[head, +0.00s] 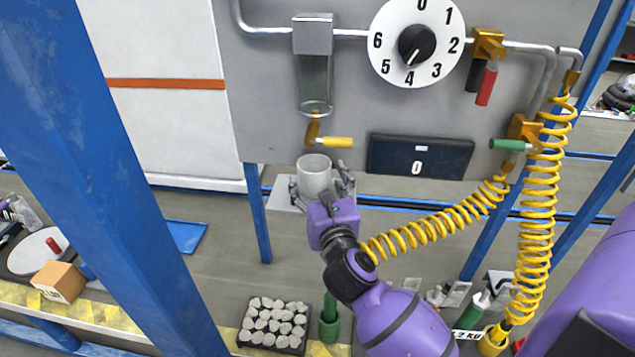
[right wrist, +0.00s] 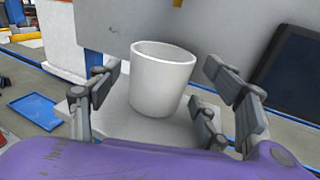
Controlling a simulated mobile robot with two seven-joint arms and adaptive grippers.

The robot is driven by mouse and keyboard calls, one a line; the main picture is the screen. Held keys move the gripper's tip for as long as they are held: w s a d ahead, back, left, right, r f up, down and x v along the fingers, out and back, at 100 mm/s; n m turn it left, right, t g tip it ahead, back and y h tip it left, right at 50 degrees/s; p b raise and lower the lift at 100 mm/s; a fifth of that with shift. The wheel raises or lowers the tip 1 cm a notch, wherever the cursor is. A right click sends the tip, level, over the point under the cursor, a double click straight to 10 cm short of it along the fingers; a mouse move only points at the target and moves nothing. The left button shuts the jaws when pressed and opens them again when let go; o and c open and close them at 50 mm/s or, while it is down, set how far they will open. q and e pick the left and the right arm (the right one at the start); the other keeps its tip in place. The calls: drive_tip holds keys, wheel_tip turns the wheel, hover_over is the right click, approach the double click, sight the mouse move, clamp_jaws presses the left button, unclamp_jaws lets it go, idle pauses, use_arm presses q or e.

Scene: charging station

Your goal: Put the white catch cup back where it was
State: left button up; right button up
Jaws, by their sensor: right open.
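The white catch cup (head: 314,172) stands upright below the yellow-handled tap (head: 336,142) on the grey panel. In the right wrist view the cup (right wrist: 160,82) is on or just over a small pale shelf (right wrist: 125,125); the contact at its base is not clear. My right gripper (head: 320,186) is open, with its fingers on either side of the cup. In the right wrist view gaps show between the fingers and the cup. The cup looks empty, though its bottom is hidden. My left gripper is not in view.
A clear sight tube (head: 315,85) hangs above the tap, left of a numbered dial (head: 416,42). A dark display (head: 420,157) reading 0 is right of the cup. Yellow coiled hoses (head: 440,227) hang at the right. A black tray of stones (head: 273,327) lies below.

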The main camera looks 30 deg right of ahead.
drive_tip(key=b+v, duration=0.1)
drive_tip(key=v, duration=1)
drive_tip(key=shift+s, duration=0.3)
drive_tip(key=s+a+f+n+g+y, duration=0.3)
drive_tip(key=s+f+n, duration=0.6)
drive_tip(key=f+n, duration=0.5)
drive_tip(key=s+a+f+n+g+y, duration=0.2)
drive_tip(key=s+a+f+n, duration=0.3)
drive_tip(key=s+f+n, duration=0.5)
wheel_tip(320, 180, down, 5)
drive_tip(key=n+y, duration=0.1)
drive_tip(key=n, duration=1)
drive_tip(key=shift+g+y, duration=0.4)
drive_tip(key=s+d+f+n+g, duration=0.1)
drive_tip(key=s+f, duration=0.1)
drive_tip(key=s, duration=0.1)
drive_tip(key=s+f+n+g+h, duration=0.1)
drive_tip(key=s+f+n, duration=0.1)
drive_tip(key=s+f, duration=0.1)
drive_tip(key=s+d+f+n+g, duration=0.1)
drive_tip(key=s+f+n, duration=0.1)
drive_tip(key=s, duration=0.2)
drive_tip(key=shift+d+f+g, duration=0.35)
drive_tip(key=shift+g, duration=0.05)
drive_tip(key=shift+c, duration=0.2)
